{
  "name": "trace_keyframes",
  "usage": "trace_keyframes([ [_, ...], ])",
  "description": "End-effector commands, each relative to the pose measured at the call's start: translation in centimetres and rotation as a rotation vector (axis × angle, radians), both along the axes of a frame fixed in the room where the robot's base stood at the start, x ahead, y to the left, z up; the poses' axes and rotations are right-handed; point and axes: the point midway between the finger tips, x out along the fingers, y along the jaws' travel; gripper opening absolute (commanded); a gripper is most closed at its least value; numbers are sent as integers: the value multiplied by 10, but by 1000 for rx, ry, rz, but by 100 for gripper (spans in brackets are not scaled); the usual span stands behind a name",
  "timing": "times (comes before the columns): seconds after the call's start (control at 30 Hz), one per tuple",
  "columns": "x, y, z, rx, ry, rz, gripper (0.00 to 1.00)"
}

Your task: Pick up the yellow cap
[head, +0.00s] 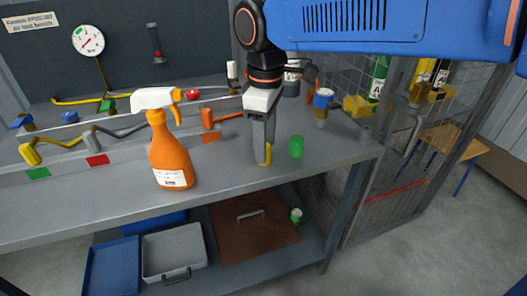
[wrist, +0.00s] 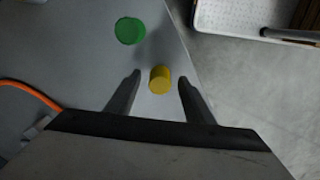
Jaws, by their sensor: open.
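The yellow cap (wrist: 160,80) stands on the grey bench top. In the wrist view it lies between the two fingers of my gripper (wrist: 159,76), near their tips, with a visible gap on each side. My gripper (head: 263,160) is open and points down at the bench in the head view. There the yellow cap (head: 266,157) is partly hidden behind the fingers. A green cap (head: 297,146) stands just to the right of it on the bench. The green cap also shows in the wrist view (wrist: 130,31), up and left of the yellow cap.
An orange spray bottle (head: 171,158) stands to the left on the bench (head: 225,180). Valves and pipes line the back. A wire mesh cage (head: 385,190) stands beyond the right edge. The bench front between bottle and gripper is clear.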

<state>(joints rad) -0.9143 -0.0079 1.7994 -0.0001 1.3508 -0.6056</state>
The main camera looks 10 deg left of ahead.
Motion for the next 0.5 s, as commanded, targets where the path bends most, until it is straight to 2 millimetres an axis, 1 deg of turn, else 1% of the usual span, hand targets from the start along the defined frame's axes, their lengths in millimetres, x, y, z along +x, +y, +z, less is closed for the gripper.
trace_keyframes([
  [0.03,0,0,-5,0,0,0,48],
  [0.13,0,0,-12,0,0,0,48],
  [0.37,0,0,-13,1,-1,0,48],
  [0.4,0,0,-13,1,0,0,45],
  [0.47,0,0,-13,1,0,0,31],
  [0.5,0,0,-13,1,0,0,22],
])
